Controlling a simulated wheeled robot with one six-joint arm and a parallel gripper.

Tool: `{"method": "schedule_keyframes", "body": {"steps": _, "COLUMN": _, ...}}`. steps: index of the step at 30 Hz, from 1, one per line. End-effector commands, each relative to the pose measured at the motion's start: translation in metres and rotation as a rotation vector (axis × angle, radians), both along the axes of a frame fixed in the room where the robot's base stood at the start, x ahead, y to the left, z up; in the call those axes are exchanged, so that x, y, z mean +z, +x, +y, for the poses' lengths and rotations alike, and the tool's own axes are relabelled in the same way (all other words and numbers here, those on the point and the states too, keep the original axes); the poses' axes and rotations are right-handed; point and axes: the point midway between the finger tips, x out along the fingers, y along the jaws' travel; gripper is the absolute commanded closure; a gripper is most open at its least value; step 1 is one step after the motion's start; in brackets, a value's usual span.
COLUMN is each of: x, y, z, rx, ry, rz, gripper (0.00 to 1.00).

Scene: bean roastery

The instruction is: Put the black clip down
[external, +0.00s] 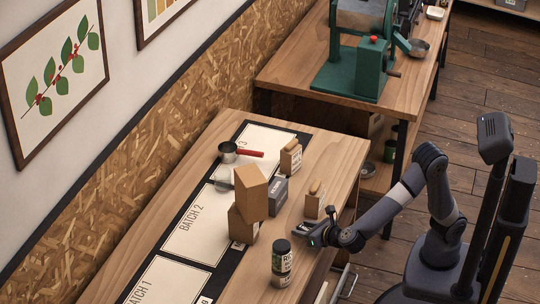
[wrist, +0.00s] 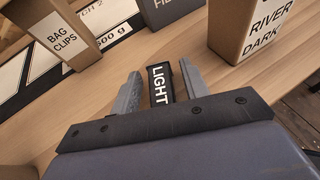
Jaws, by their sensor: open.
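The black clip (wrist: 160,88), marked LIGHT in white letters, lies on the wooden table between the two fingers of my gripper (wrist: 159,70) in the wrist view. The fingers are open, one on each side of the clip, with a narrow gap at least on the right side. In the external view my gripper (external: 312,232) is low at the table's right edge, and the clip is hard to tell apart from it there.
A box marked BAG CLIPS (wrist: 58,30) stands left of the clip, and a bag marked RIVER DARK (wrist: 246,30) stands to the right. A grey box (external: 277,189), a dark jar (external: 282,257) and a red-handled scoop (external: 229,152) are also on the table (external: 150,240).

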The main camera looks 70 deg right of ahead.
Motion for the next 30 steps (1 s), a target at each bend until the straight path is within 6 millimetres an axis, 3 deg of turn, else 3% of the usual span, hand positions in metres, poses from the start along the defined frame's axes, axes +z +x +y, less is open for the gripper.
{"method": "schedule_keyframes", "body": {"steps": 9, "x": 0.027, "y": -0.059, "z": 0.026, "rx": 0.007, "ry": 0.002, "rz": -0.002, "gripper": 0.57}}
{"method": "schedule_keyframes", "body": {"steps": 15, "x": 0.039, "y": -0.088, "z": 0.038, "rx": 0.005, "ry": 0.001, "rz": 0.0, "gripper": 0.57}}
{"method": "schedule_keyframes", "body": {"steps": 21, "x": 0.045, "y": -0.1, "z": 0.041, "rx": 0.002, "ry": 0.0, "rz": 0.0, "gripper": 0.57}}
{"method": "schedule_keyframes", "body": {"steps": 30, "x": 0.045, "y": -0.1, "z": 0.042, "rx": 0.001, "ry": 0.0, "rz": 0.0, "gripper": 0.57}}
